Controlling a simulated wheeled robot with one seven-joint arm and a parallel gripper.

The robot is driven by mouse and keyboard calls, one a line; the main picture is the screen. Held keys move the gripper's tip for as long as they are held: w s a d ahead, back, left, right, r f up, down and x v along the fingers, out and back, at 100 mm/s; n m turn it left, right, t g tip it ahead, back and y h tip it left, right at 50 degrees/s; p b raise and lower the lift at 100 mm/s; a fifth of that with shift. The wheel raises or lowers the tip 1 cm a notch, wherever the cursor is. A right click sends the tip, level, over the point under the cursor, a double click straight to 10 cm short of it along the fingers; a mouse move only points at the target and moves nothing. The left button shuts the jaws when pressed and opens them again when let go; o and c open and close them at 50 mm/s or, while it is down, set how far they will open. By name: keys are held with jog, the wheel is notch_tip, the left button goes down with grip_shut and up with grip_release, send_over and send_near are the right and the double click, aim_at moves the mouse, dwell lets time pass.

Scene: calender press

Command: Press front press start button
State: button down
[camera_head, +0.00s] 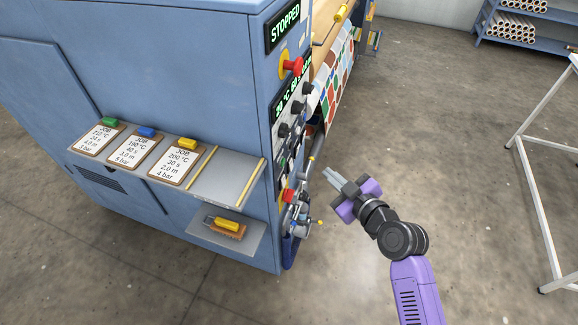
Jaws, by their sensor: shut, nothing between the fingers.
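The blue press (180,50) stands at the left, with its narrow control panel (268,88) seen at a steep angle. A display (285,26) on it reads STOPPED. Below are a red mushroom button (293,66) on a yellow base, a second display (293,88), several black knobs (284,131) and a lower red control (289,196). I cannot tell which control is the front press start button. My gripper (329,173) is shut and empty, to the right of the panel's lower part, pointing toward it and apparently apart from it.
A grey shelf (228,179) with job clipboards (174,161) juts from the press. A lower shelf (210,237) holds a yellow-handled tool (222,224). A white-legged table (535,200) stands at the right. The floor (450,110) between is clear.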

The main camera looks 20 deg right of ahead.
aim_at(283, 162)
jog(key=shift+f, duration=0.1)
jog(key=shift+a, duration=0.1)
dwell(0.3)
jog(key=w+a+p, duration=0.3)
jog(key=w+a, duration=0.2)
jog(key=a, duration=0.2)
dwell(0.4)
